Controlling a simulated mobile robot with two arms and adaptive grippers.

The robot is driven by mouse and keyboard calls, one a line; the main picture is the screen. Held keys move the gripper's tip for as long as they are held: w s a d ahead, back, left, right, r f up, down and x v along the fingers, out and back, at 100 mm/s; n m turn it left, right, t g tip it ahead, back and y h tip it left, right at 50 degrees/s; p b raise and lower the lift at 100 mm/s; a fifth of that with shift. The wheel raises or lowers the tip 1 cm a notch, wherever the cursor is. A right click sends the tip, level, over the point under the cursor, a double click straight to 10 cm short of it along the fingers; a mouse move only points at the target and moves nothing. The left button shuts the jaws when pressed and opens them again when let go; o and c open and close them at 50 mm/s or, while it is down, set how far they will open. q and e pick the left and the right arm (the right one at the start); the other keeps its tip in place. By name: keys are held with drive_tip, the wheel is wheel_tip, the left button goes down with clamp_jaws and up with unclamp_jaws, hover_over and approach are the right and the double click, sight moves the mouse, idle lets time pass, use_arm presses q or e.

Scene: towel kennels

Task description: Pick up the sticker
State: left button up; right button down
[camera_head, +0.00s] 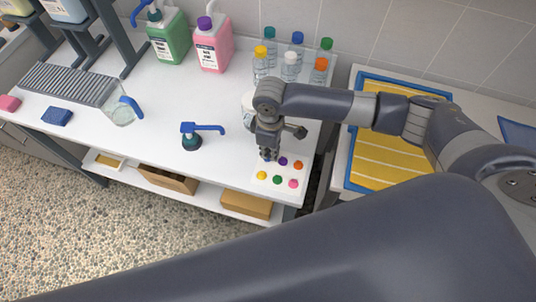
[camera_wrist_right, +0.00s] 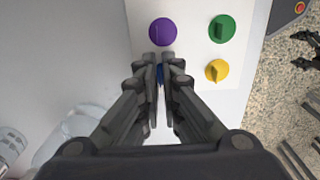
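A white sheet (camera_head: 258,182) lies at the front right corner of the white bench. It bears round stickers: yellow (camera_head: 262,175), green (camera_head: 277,180), pink (camera_head: 293,184), orange (camera_head: 298,165) and purple (camera_head: 283,161). In the right wrist view, purple (camera_wrist_right: 163,32), green (camera_wrist_right: 222,28) and yellow (camera_wrist_right: 217,70) stickers show small raised tabs. A blue sticker (camera_wrist_right: 160,72) is mostly hidden by my right gripper (camera_wrist_right: 159,60), whose fingertips are nearly together on it. Dark finger-like parts at that view's right edge may be my left gripper (camera_wrist_right: 308,50); their opening is unclear.
Capped clear bottles (camera_head: 290,68) stand behind the right arm. Green (camera_head: 168,38) and pink (camera_head: 212,45) jugs stand at the back. A blue-rimmed tray with yellow cloth (camera_head: 385,150) lies right.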

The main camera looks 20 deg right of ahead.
drive_tip(key=shift+r, duration=0.8)
drive_tip(key=shift+s+a+r+b, duration=0.1)
drive_tip(key=shift+s+r+b, duration=0.15)
drive_tip(key=shift+r, duration=0.2)
drive_tip(key=shift+s+a+r+b, duration=0.1)
drive_tip(key=shift+s+r+b, duration=0.15)
drive_tip(key=shift+r, duration=0.2)
use_arm(q)
drive_tip(key=r+p, duration=0.3)
drive_tip(key=p, duration=0.1)
drive_tip(key=shift+w+r, duration=0.1)
drive_tip(key=shift+w, duration=0.15)
use_arm(e)
drive_tip(key=s+a+r, duration=0.2)
drive_tip(key=s, duration=0.5)
drive_tip(key=s+a+r, duration=0.3)
drive_tip(key=s, duration=0.4)
drive_tip(key=shift+r, duration=0.35)
drive_tip(key=shift+w, duration=0.1)
